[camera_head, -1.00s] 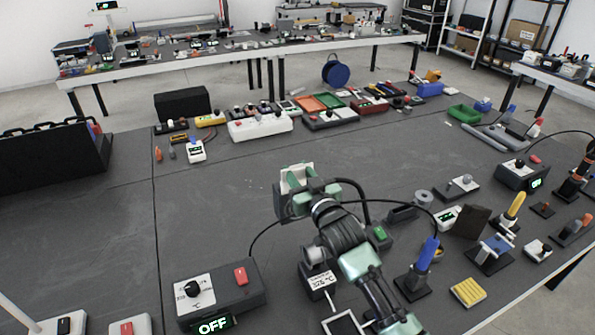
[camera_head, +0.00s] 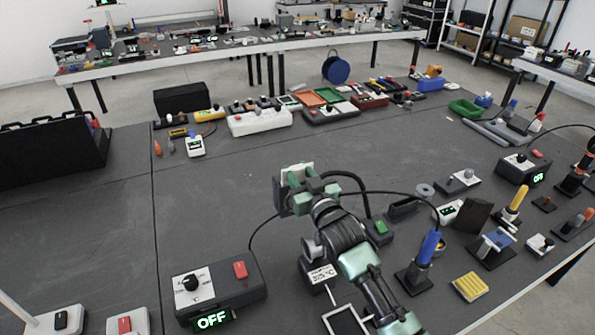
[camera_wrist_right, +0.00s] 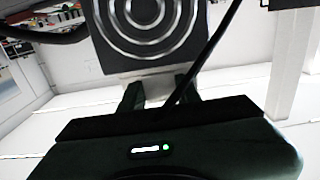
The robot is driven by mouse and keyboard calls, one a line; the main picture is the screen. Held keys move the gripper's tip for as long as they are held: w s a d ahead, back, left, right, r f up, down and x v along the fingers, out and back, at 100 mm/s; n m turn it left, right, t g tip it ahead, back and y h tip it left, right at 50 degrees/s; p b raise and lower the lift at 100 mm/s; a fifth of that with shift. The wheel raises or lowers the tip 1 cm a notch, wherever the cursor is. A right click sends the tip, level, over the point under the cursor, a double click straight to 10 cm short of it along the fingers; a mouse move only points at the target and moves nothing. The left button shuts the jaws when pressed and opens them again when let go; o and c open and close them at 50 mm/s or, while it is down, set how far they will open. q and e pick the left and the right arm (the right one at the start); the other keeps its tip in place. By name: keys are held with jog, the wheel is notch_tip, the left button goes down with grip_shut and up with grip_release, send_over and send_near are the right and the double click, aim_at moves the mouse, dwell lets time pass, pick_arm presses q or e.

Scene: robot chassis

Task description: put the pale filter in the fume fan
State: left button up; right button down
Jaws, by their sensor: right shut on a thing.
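My right gripper (camera_head: 297,177) is at the middle of the bench in the head view. It is shut on the pale filter (camera_head: 296,168), of which only a small pale part shows at its fingertips. In the right wrist view, a thin pale edge shows between the fingers (camera_wrist_right: 160,92). Just beyond them stands the dark square face of the fume fan (camera_wrist_right: 152,50), with silver concentric rings. In the head view, a thick black hose curves from beside the gripper down to a dark base with a green switch (camera_head: 379,230). How far the filter sits in the fan is hidden. My left gripper is out of view.
A soldering station (camera_head: 222,283) reading OFF stands front left of my arm. A blue-handled iron in its stand (camera_head: 428,245) and a yellow sponge (camera_head: 470,287) are at right. A thin cable passes near the gripper. The bench left of the gripper is clear.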

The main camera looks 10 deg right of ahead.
jog(key=shift+f, duration=0.4)
jog(key=c, duration=0.9)
grip_release()
jog(key=shift+c, duration=0.2)
jog(key=shift+s, duration=0.1)
jog(key=shift+s+d+b, duration=0.1)
jog(key=shift+s+b, duration=0.15)
jog(key=shift+b, duration=0.05)
jog(key=s+d+b, duration=0.1)
jog(key=s, duration=0.6)
jog(key=shift+d, duration=0.15)
